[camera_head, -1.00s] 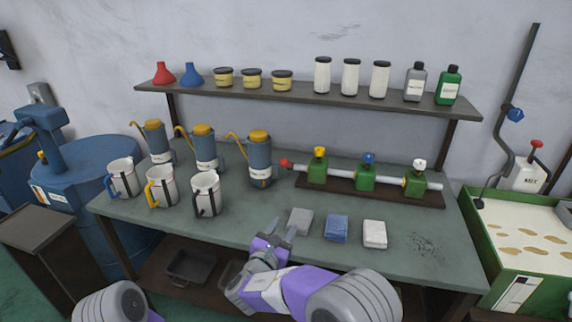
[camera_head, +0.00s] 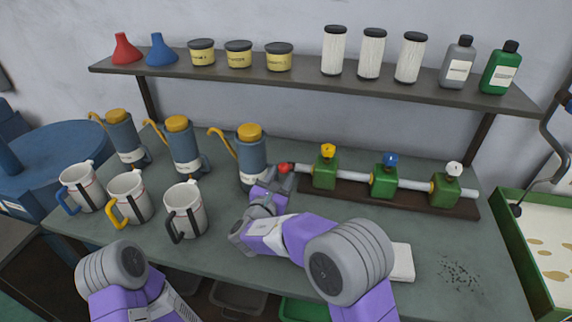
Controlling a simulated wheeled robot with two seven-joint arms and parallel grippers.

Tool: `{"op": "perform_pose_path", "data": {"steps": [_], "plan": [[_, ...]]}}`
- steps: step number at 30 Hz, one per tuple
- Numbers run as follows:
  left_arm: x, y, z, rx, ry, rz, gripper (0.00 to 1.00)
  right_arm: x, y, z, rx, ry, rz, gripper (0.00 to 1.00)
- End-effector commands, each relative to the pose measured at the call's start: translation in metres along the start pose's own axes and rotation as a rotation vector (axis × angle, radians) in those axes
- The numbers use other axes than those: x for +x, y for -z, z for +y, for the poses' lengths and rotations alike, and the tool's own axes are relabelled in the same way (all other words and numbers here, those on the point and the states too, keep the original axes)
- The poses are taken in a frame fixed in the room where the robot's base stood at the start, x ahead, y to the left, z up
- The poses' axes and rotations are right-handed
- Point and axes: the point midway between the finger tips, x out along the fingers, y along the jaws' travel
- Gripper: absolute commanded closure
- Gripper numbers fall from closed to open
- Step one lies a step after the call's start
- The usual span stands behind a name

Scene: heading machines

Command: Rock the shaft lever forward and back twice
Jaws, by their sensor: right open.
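A grey horizontal shaft (camera_head: 412,184) runs through green blocks on a dark base on the bench; a red ball (camera_head: 284,168) is at its left end. No part is plainly marked as the shaft lever; a bent grey rod (camera_head: 541,155) with a dark ball end stands at the right edge. My right gripper (camera_head: 268,184) is open beside the red ball, just left of and below it, in front of the rightmost blue-grey oil can (camera_head: 252,150). Contact with the ball cannot be told. My left arm shows at bottom left; its gripper is out of view.
White mugs (camera_head: 185,209) and more oil cans stand left on the green bench (camera_head: 225,262). A shelf (camera_head: 300,80) with jars and bottles is behind. A white block (camera_head: 403,262) lies partly behind my right arm. A green sand tray (camera_head: 530,262) is at right.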

Motion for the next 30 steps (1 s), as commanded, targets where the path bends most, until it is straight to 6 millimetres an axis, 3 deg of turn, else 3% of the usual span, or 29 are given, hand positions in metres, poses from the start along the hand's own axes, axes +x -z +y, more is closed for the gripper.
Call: {"op": "perform_pose_path", "data": {"steps": [3,9,19,20,28,30], "plan": [[0.004,0.000,-0.002,0.000,0.000,0.000,0.31,0.021,0.002,-0.001,0.002,0.003,-0.001,0.56],[0.007,0.001,-0.003,0.000,0.000,0.001,0.31,0.043,0.001,0.000,0.001,0.002,0.001,0.56],[0.007,0.001,-0.003,0.000,0.000,0.001,0.31,0.048,0.000,0.000,0.000,0.000,0.000,0.56],[0.007,0.001,-0.003,0.000,0.000,0.001,0.31,0.048,0.000,0.000,0.000,0.000,0.000,0.57],[0.007,0.001,-0.003,0.000,0.000,0.001,0.31,0.048,0.000,0.000,0.000,0.000,0.000,0.99],[0.007,0.001,-0.003,0.000,0.000,0.001,0.31,0.048,0.000,0.000,0.000,0.000,0.000,1.00]]}}
